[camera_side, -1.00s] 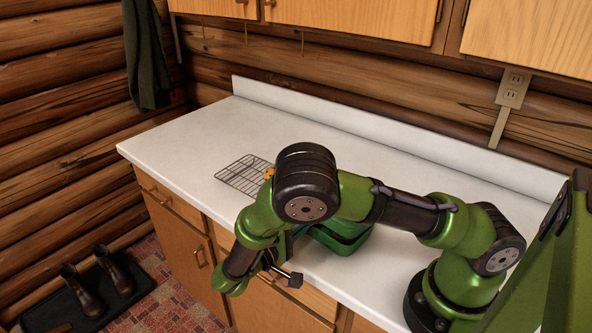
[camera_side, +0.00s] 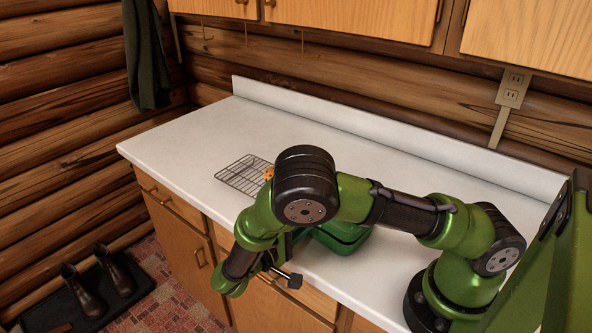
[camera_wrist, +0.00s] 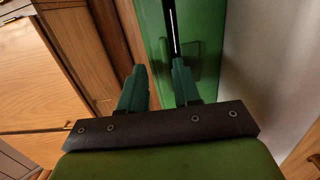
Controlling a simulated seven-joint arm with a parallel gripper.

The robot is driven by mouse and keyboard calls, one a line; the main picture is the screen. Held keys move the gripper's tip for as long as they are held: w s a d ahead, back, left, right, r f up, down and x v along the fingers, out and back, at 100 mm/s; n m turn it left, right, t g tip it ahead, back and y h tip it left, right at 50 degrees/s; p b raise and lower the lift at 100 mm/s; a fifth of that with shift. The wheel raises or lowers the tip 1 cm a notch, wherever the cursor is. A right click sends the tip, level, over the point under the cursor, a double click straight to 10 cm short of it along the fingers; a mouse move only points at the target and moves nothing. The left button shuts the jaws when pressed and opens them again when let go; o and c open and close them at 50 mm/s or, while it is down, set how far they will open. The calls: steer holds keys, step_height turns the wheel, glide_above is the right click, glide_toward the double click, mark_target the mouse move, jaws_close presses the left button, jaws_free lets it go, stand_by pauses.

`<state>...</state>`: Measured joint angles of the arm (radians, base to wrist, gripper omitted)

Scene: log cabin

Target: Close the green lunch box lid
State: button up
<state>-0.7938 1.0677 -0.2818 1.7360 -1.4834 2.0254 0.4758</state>
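The green lunch box (camera_side: 343,237) stands on the white counter near its front edge, partly hidden behind my arm in the side view. Its upper part looks nearly level, with the lid down on or close to the body. In the wrist view the green box (camera_wrist: 207,28) fills the upper middle, with a dark narrow gap running along it. My gripper (camera_wrist: 158,80) has its two green fingers apart with nothing seen between them. The fingers are at the box, one overlapping its green face in the picture; I cannot tell whether they touch.
A wire cooling rack (camera_side: 243,174) lies on the counter to the left, with a small orange-brown item (camera_side: 268,172) at its right edge. The white counter (camera_side: 330,130) is clear behind the arm. Wooden drawers and cabinets (camera_side: 180,233) are below the front edge.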

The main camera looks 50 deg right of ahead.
steer(key=shift+r, duration=0.2)
steer(key=r+y, duration=0.1)
steer(key=d+r+y, duration=0.1)
steer(key=r, duration=0.1)
steer(key=d+r+y, duration=0.1)
steer(key=r, duration=0.1)
steer(key=shift+s+d+r, duration=0.1)
steer(key=shift+r, duration=0.1)
steer(key=d+r+y, duration=0.4)
steer(key=y, duration=0.1)
steer(key=shift+s+d+r+t, duration=0.2)
steer(key=shift+d+r+t, duration=0.1)
steer(key=shift+r+t, duration=0.1)
steer(key=s+d+r+y, duration=0.1)
steer(key=d+r+y, duration=0.1)
steer(key=d+y, duration=0.95)
step_height(320, 180, up, 12)
steer(key=h, duration=0.1)
steer(key=shift+d+f+t, duration=0.25)
steer(key=shift+d+t, duration=0.15)
steer(key=shift+o, duration=0.5)
